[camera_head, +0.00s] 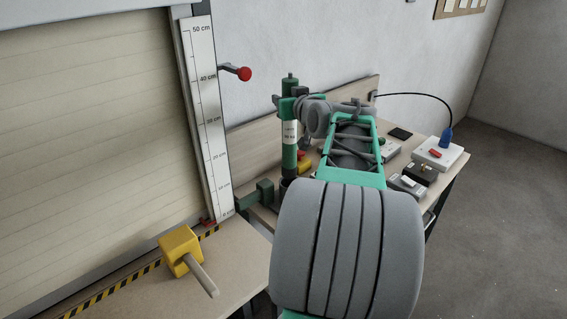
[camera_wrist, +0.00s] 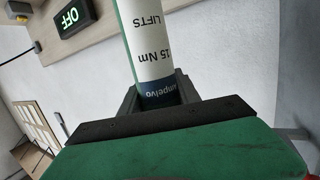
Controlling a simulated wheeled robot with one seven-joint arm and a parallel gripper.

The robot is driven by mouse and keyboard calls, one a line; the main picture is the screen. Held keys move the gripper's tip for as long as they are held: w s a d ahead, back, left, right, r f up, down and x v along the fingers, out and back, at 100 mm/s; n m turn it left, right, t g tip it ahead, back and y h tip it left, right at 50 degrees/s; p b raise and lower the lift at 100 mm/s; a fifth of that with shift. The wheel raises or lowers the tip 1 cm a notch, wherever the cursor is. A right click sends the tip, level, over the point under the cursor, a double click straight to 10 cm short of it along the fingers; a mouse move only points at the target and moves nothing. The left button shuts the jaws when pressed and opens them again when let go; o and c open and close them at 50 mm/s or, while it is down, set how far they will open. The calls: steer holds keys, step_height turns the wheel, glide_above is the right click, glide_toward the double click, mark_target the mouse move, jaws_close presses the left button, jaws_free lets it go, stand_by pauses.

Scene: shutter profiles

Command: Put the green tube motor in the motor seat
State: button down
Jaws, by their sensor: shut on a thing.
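The green tube motor (camera_head: 289,156) stands upright in the head view, with a white label around its middle and a dark cap on top. My gripper (camera_head: 289,106) is shut on its upper part, above the label. In the wrist view the motor (camera_wrist: 150,45) runs up between the dark fingers of my gripper (camera_wrist: 157,92), its printed label upside down. A dark cup (camera_head: 284,186), which looks like the motor seat, is at the motor's lower end, beside a green bracket. My arm partly hides this area, and I cannot tell whether the motor is inside the cup or just above it.
The bench (camera_head: 398,164) carries switch boxes and a white box (camera_head: 437,153) with a blue plug and cable. A yellow block with a handle (camera_head: 181,248) sits on the front-left ledge. A shutter with a height scale (camera_head: 207,110) and a red knob (camera_head: 244,74) stand left.

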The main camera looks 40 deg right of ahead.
mark_target(287, 131)
step_height(287, 131, down, 9)
steer(key=shift+f+p, duration=0.2)
steer(key=shift+p, duration=0.4)
steer(key=c, duration=1.3)
jaws_free()
steer(key=shift+s+f, duration=0.1)
steer(key=shift+f, duration=0.15)
steer(key=o, duration=0.4)
steer(key=shift+o, duration=0.2)
steer(key=shift+s, duration=0.1)
steer(key=b+v, duration=0.2)
steer(key=v, duration=1)
steer(key=shift+a, duration=0.1)
